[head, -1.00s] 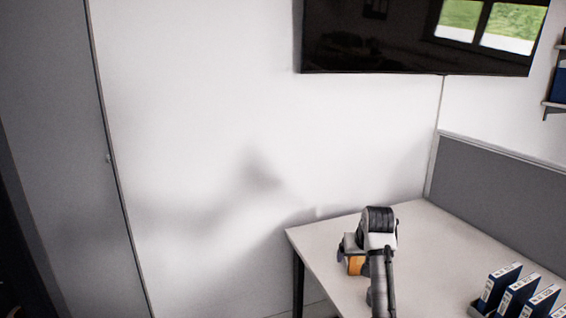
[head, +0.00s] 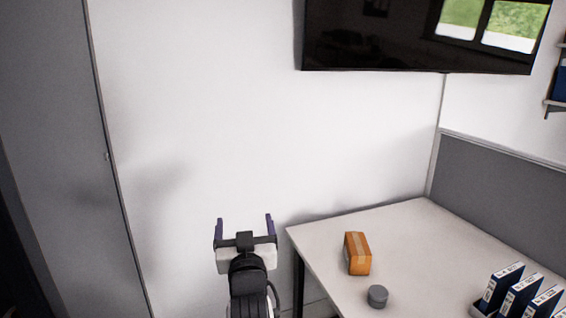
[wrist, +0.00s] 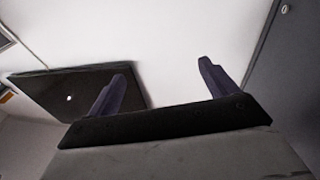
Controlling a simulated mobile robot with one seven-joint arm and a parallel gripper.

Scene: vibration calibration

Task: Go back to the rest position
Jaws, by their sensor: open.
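My gripper (head: 243,226) is in the lower middle of the head view, left of the table's left edge, with its two purple fingers spread wide and nothing between them. In the wrist view my gripper (wrist: 162,85) also shows its fingers apart, with only white wall and part of the dark screen (wrist: 85,105) beyond them. An orange-brown box (head: 357,254) with a paler tape strip stands on the table (head: 405,222), to the right of my gripper and apart from it.
A small grey cylinder (head: 377,296) stands on the table in front of the box. Several blue and white binders (head: 500,287) stand at the right. A grey partition (head: 495,190) borders the table's back right. The screen (head: 400,40) hangs on the wall above. Bare wall lies behind my gripper.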

